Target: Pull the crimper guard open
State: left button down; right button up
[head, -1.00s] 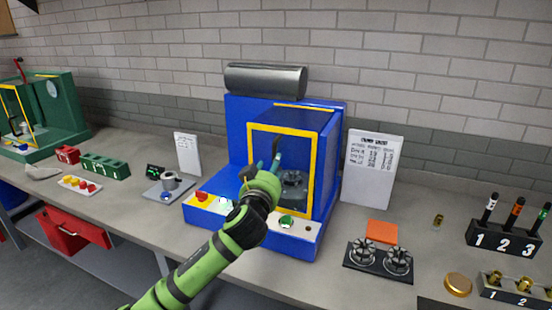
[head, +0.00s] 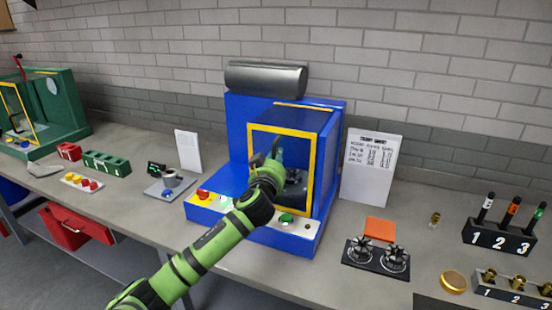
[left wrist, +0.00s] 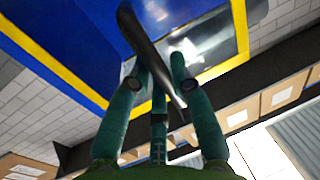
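The crimper is the blue machine (head: 236,150) in the middle of the bench. Its guard (head: 283,130) is a clear panel in a yellow frame on the front. The frame looks about flush with the housing; I cannot tell if there is a small gap. A dark bar handle (left wrist: 140,35) crosses the left wrist view in front of the guard. My left gripper (head: 270,160) is at the guard's front. In the left wrist view its teal fingers (left wrist: 157,75) close in on both sides of the handle. My wrist partly hides the handle in the head view. My right gripper is out of view.
The crimper's base has a red button (head: 203,194) and a green button (head: 286,218). A black fixture (head: 376,257) and white card (head: 370,168) stand to the right. A small grey device (head: 170,183) stands to the left. Bench in front is narrow.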

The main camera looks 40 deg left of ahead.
pick_arm(q)
jog(key=shift+a, duration=0.15)
jog(key=s+a, duration=0.4)
jog(key=a, duration=1.3)
jog(key=shift+b, duration=0.4)
jog(key=shift+s+a+r, duration=0.1)
jog(key=c, duration=1.1)
grip_release()
jog(key=shift+s, duration=0.1)
